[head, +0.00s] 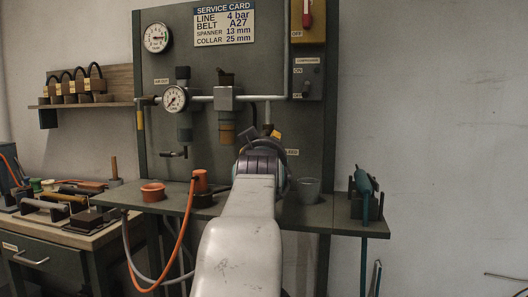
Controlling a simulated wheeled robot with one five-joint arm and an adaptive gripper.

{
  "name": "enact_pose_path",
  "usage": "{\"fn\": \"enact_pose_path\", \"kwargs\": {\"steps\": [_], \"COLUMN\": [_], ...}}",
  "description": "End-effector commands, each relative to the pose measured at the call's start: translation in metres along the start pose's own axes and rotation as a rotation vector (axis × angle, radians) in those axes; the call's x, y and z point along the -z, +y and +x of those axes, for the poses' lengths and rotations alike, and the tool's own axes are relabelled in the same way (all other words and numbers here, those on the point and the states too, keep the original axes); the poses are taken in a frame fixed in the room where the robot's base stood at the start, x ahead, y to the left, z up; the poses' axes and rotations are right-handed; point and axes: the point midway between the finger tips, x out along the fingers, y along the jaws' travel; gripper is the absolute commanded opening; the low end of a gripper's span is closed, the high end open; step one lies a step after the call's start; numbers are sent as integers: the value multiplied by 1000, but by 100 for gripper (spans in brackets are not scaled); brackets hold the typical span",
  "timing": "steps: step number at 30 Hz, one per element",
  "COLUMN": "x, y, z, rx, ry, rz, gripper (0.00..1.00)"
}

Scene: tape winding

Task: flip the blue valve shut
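I cannot make out a clearly blue valve in the head view; it may be hidden behind my arm. My gripper (268,136) is at the end of my arm, in front of the lower middle of the green panel (312,122). The arm hides most of it, so its fingers and anything between them cannot be told. A small orange-yellow piece shows just above it. A partly covered label (292,152) is to its right. A small dark tap-like fitting (173,154) sticks out from the panel to the left, well apart from my gripper.
A gauge (174,98) and pipe cross the panel, with a regulator (226,105) above left of my gripper. An orange hose (184,230) hangs left of my arm. A teal tool (364,182) stands right.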

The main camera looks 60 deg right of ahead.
Motion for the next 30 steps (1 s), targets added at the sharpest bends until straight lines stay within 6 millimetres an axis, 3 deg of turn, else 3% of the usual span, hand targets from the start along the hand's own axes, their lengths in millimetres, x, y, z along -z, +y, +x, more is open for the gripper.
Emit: {"fn": "enact_pose_path", "kwargs": {"steps": [7,24,30], "x": [0,0,0], "y": [0,0,0], "z": [0,0,0], "rx": [0,0,0], "ry": [1,1,1], "rz": [0,0,0], "gripper": [51,0,0]}}
